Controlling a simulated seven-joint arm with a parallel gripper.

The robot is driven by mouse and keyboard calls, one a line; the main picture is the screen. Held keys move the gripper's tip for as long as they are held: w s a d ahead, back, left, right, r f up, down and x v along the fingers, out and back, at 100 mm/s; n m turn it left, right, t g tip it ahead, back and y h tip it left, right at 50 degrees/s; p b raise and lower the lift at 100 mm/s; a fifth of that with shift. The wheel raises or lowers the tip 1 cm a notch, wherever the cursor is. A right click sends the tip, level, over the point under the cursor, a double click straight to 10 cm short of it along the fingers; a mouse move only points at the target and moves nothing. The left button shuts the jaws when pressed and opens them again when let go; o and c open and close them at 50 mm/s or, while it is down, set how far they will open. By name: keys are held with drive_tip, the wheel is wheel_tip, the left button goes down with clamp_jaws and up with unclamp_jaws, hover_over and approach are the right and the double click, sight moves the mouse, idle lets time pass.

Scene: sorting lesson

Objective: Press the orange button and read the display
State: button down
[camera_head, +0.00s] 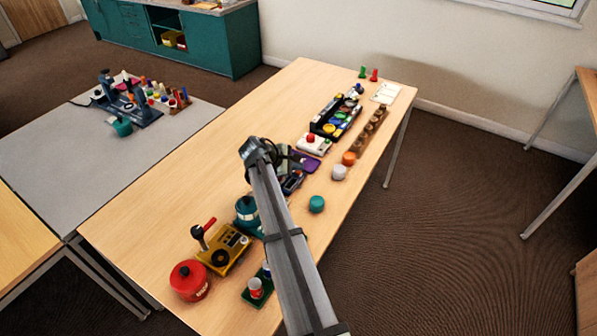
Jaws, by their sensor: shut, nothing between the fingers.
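A small white box (318,149) with a red or orange-red round button (311,139) on top stands on the long wooden table, right of my arm's bent wrist. Separately, an orange round piece (348,158) sits just to its right; I cannot tell whether it is a button. No readable display shows at this size. My gripper (297,162) is small and dark, at the end of my arm near the white box and a purple piece (305,161). It is shut and empty. My arm hides part of the table and the things under it.
A black tray (314,128) of coloured pieces and a brown holder (362,144) lie behind. White (339,172) and teal (316,204) round pieces lie to the right. A yellow device (223,252) and red pot (188,281) stand nearer. The table's left part is clear.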

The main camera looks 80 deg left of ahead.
sight(297, 173)
drive_tip(key=shift+f, duration=0.4)
idle(0.4)
drive_tip(key=shift+r, duration=0.9)
drive_tip(key=shift+r, duration=2.5)
